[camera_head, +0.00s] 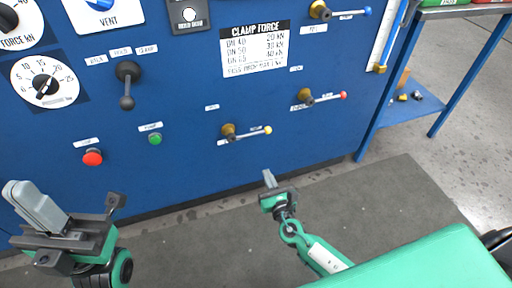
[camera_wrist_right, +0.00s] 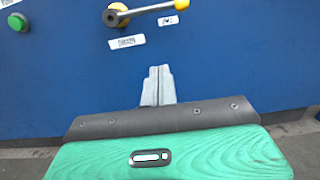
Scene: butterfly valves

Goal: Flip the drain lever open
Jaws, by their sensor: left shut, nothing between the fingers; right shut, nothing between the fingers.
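Several small levers with brass hubs are mounted on the blue panel; their labels are too small to read, so I cannot tell which is the drain lever. The yellow-tipped lever (camera_head: 248,132) lies nearly horizontal, handle pointing right; it also shows in the right wrist view (camera_wrist_right: 148,9). The red-tipped lever (camera_head: 325,98) and the blue-tipped lever (camera_head: 345,12) also point right. My right gripper (camera_head: 269,178) is shut and empty, below the yellow-tipped lever and apart from it; its fingers show in the right wrist view (camera_wrist_right: 158,85). My left gripper (camera_head: 35,206) is shut and empty at lower left.
The blue panel (camera_head: 190,85) also carries a red button (camera_head: 92,157), a green button (camera_head: 155,139), a black-handled selector (camera_head: 127,85), gauges and a clamp force plate (camera_head: 254,48). A blue-framed table (camera_head: 440,60) stands at right. The grey floor mat (camera_head: 370,195) is clear.

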